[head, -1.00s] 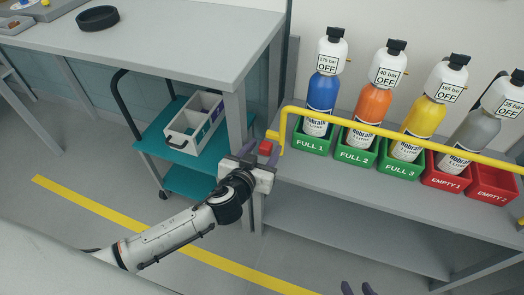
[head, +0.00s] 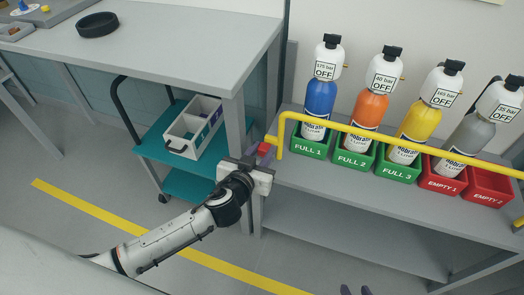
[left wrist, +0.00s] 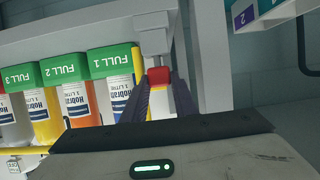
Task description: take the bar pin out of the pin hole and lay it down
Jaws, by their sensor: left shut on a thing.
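The red head of the bar pin (head: 262,147) is at the left end of the yellow bar (head: 400,143), in front of the bottles. My left gripper (head: 260,152) is shut on it. In the left wrist view, the red pin head (left wrist: 158,77) sits between the two dark fingers, just below a grey post end. The pin's shaft and the pin hole are hidden, so I cannot tell how deep the pin sits.
Bottles stand in green and red holders on a grey bench (head: 340,190) behind the bar. A teal cart (head: 160,150) with a grey divided box (head: 194,125) stands left of my left gripper. A grey table (head: 180,50) with a black ring (head: 97,24) is at upper left.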

